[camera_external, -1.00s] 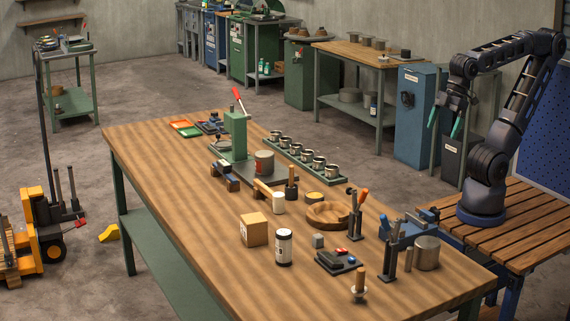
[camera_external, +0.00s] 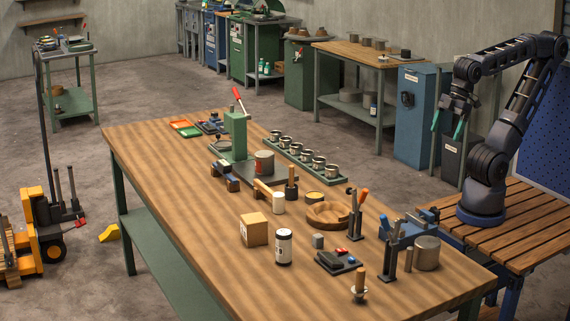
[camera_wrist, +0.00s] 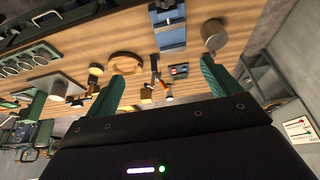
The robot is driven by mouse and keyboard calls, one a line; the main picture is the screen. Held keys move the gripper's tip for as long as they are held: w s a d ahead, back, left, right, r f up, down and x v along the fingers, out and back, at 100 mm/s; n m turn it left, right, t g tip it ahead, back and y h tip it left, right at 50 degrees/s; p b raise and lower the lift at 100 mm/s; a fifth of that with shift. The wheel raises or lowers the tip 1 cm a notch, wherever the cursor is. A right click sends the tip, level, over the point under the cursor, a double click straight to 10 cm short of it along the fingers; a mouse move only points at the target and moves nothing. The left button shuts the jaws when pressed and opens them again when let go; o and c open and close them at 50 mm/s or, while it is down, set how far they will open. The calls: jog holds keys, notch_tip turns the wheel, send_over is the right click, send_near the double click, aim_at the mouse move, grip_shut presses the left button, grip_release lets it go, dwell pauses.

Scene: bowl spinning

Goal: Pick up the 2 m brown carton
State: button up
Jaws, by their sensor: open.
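The brown carton (camera_external: 254,229) is a small box with a pale label on its left face. It stands upright on the wooden workbench (camera_external: 160,175), near the front long edge, left of a white jar with a dark lid (camera_external: 284,246). My gripper (camera_external: 448,126) hangs in the air at the upper right, beyond the bench's right side and well apart from the carton. Its two green fingers are spread and empty; they also show in the wrist view (camera_wrist: 162,72). I cannot clearly pick out the carton in the wrist view.
Near the carton are a wooden bowl (camera_external: 327,215), a small grey block (camera_external: 318,241) and a black tray (camera_external: 338,260). A blue vise (camera_external: 402,232) and a metal cylinder (camera_external: 427,253) stand at the right. A green press (camera_external: 234,138) stands farther back. The bench left of the carton is clear.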

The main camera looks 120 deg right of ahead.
jog(key=w+d+r, duration=0.2)
jog(key=w+r, duration=0.1)
jog(key=w, duration=1.2)
jog(key=m, duration=0.1)
send_over(256, 216)
jog(key=s, duration=0.3)
notch_tip(256, 216, down, 23)
jog(key=shift+h, duration=0.3)
jog(key=x, duration=0.5)
jog(key=shift+w+a+f, duration=0.15)
jog(key=shift+w+f, duration=0.15)
jog(key=shift+w, duration=0.05)
jog(key=shift+a+x, duration=0.2)
jog(key=shift+x, duration=1.1)
jog(key=shift+a+x, duration=0.15)
jog(key=shift+x, duration=1.1)
jog(key=shift+c, duration=0.2)
jog(key=c, duration=1.1)
